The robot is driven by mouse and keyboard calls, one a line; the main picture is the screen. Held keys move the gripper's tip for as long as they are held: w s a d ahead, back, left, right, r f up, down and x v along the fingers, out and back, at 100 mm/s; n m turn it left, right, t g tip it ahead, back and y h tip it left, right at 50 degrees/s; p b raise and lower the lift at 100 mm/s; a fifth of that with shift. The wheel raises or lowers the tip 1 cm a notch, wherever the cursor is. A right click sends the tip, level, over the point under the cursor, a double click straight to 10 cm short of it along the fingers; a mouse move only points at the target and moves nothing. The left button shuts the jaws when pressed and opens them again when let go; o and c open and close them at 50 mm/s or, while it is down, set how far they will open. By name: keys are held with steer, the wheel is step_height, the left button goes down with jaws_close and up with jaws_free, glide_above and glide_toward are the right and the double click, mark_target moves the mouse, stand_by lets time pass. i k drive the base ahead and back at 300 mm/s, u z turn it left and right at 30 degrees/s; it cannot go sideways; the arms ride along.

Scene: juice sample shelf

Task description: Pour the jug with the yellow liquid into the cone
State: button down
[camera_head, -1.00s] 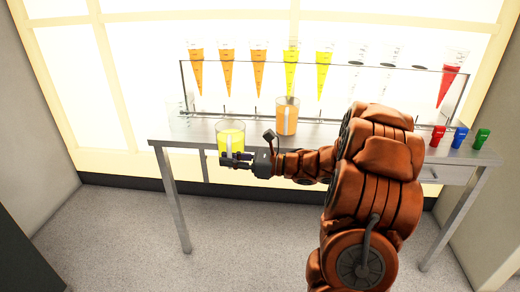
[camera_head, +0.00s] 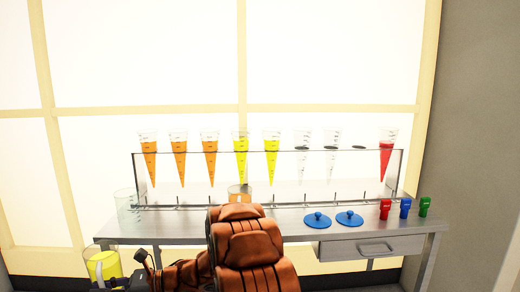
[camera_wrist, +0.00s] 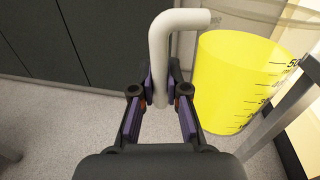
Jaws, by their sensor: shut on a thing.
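The jug with yellow liquid (camera_head: 103,265) is low at the left of the head view, in front of the table's left end. In the wrist view, the jug (camera_wrist: 235,75) fills the upper right, with measuring marks on its side. My gripper (camera_wrist: 160,92) is shut on the jug's pale handle (camera_wrist: 163,50). The gripper also shows in the head view (camera_head: 122,284), partly cut off by the bottom edge. A clear rack (camera_head: 398,178) holds several cones: orange ones, two yellow ones (camera_head: 241,158), two empty clear ones (camera_head: 303,160) and a red one (camera_head: 388,158).
A jug with orange liquid (camera_head: 240,191) stands behind my arm. An empty clear container (camera_head: 127,207) is at the table's left end. Two blue lids (camera_head: 317,220) and red, blue and green small items (camera_head: 405,207) sit on the right of the metal table (camera_head: 280,236).

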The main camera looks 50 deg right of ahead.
mark_target(301, 136)
steer(key=u, duration=0.95)
steer(key=k, duration=0.9)
steer(key=z, duration=1.7)
